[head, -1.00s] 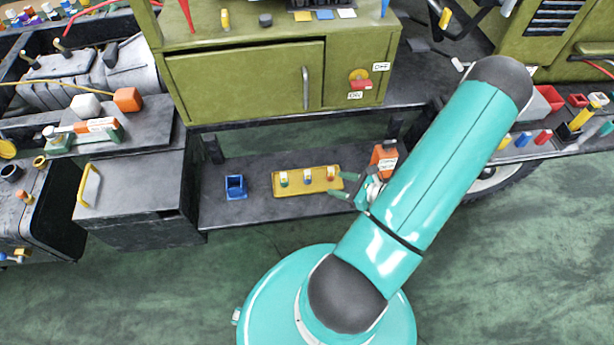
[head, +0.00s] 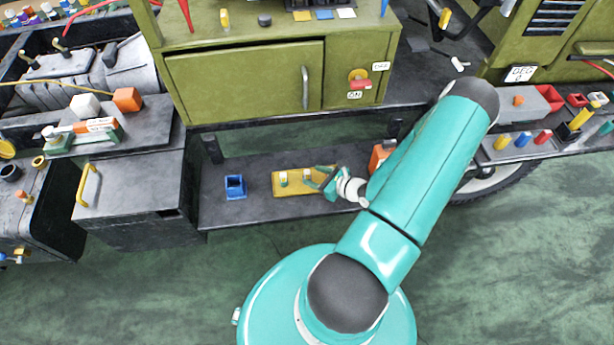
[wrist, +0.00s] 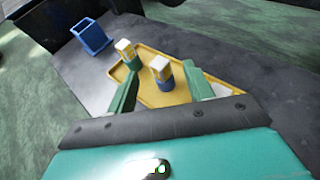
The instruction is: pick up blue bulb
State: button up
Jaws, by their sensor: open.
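In the head view the blue bulb (head: 307,176) is just left of my gripper (head: 319,180), which is over the right part of the tray (head: 290,189). A green-based bulb (head: 283,180) stands further left on the tray; it also shows in the wrist view (wrist: 125,50). The tray's right end is hidden by my gripper in the head view.
A blue open-topped box (head: 235,187) stands left of the tray on the dark shelf (head: 255,208). An orange box (head: 380,155) stands right behind my gripper. The green cabinet (head: 245,85) rises behind the shelf. Shelf space between box and tray is clear.

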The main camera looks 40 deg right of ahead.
jog(key=x, duration=0.2)
jog(key=shift+w+f, duration=0.15)
jog(key=shift+w, duration=0.15)
jog(key=shift+c, duration=0.4)
jog(key=c, duration=1)
jog(key=shift+r, duration=0.2)
